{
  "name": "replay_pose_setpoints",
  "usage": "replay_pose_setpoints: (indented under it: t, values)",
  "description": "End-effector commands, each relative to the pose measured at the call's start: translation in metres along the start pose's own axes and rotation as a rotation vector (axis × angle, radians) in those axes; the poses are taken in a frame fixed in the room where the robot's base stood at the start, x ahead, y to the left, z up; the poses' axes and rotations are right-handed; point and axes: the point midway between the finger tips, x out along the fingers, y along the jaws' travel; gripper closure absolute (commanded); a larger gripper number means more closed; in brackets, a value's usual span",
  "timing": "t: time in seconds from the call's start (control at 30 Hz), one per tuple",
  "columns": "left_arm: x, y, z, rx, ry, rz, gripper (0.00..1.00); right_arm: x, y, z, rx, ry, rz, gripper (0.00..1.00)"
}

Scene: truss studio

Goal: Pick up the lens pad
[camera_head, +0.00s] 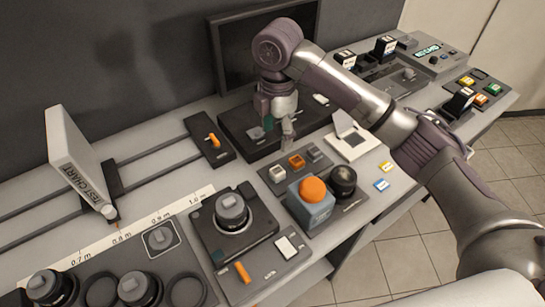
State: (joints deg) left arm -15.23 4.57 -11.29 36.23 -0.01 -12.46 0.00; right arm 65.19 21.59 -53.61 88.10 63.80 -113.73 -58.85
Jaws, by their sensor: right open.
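My right gripper (279,128) hangs down over a black tray (238,132) below the dark screen. It is open, with one fingertip low near the tray's front edge. A small grey-blue flat piece (256,133) lies on the tray just left of the fingers; it may be the lens pad, but it is too small to be sure. A little teal shows between the fingers, and I cannot tell what it belongs to. The fingers and wrist hide part of the tray. My left gripper is not in view.
A block with an orange dome (313,189) and a dark round lens (343,180) stand in front of the gripper. The screen (240,55) rises behind. A tall test chart (75,150) stands at left.

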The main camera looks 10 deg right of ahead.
Motion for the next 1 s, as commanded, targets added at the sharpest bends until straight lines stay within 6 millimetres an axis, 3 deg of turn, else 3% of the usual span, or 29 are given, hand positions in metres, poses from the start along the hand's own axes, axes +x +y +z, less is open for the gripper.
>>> replay_pose_setpoints:
  t: [0.1,0.3,0.4,0.53,0.77,1.0]
  values:
    - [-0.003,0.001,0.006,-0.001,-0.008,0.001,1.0,0.015,0.0,-0.002,-0.002,0.002,-0.004,0.33]
    - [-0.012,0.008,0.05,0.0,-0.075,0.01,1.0,0.054,-0.001,-0.001,-0.001,0.003,-0.004,0.33]
    - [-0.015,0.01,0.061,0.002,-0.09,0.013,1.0,0.071,0.0,-0.001,0.0,0.002,-0.003,0.33]
    - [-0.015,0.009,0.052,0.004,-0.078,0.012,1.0,0.082,0.001,-0.001,-0.001,0.002,0.0,0.33]
    - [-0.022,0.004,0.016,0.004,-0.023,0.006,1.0,0.103,0.002,0.002,0.002,0.002,-0.003,0.33]
    - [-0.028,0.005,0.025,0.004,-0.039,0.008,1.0,0.134,0.004,0.003,0.001,0.001,0.0,0.33]
